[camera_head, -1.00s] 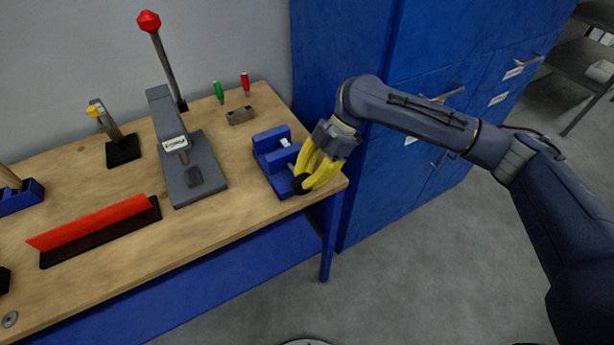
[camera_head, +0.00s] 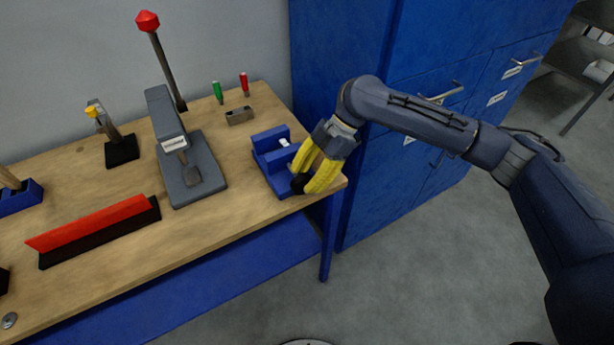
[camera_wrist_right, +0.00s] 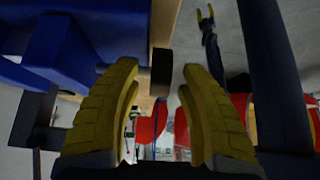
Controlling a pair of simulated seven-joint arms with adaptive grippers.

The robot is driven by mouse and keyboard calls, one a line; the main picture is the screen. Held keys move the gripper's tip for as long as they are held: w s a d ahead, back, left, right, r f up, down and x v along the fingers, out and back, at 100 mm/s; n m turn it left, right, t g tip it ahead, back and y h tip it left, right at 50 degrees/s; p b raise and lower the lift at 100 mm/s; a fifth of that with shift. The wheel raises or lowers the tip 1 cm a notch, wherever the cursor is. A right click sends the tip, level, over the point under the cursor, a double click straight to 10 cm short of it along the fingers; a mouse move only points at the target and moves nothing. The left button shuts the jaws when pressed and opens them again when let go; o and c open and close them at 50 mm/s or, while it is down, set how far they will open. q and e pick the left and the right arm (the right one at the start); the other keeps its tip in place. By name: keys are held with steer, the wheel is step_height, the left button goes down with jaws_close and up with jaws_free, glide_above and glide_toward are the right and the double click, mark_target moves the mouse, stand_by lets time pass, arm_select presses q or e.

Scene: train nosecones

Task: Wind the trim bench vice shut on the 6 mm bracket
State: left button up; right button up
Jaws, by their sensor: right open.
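The blue trim bench vice (camera_head: 262,146) stands at the right end of the bench. A small pale piece (camera_head: 284,142), which may be the bracket, shows at its jaws; whether it is gripped is unclear. My right gripper (camera_head: 304,187) has its yellow fingers spread at the vice's dark knob (camera_head: 297,182), at the front. In the right wrist view the dark knob (camera_wrist_right: 161,72) shows between the fingertips, with space on both sides. The blue vice (camera_wrist_right: 60,45) fills the upper left there. A distant yellow-tipped gripper (camera_wrist_right: 205,14), apparently my left, is too small to read.
A grey press (camera_head: 200,180) with a red-knobbed lever stands left of the vice. A red strip (camera_head: 90,225) lies at front left. Blue cabinets (camera_head: 345,60) stand close to the right.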

steer(key=v, duration=1.2)
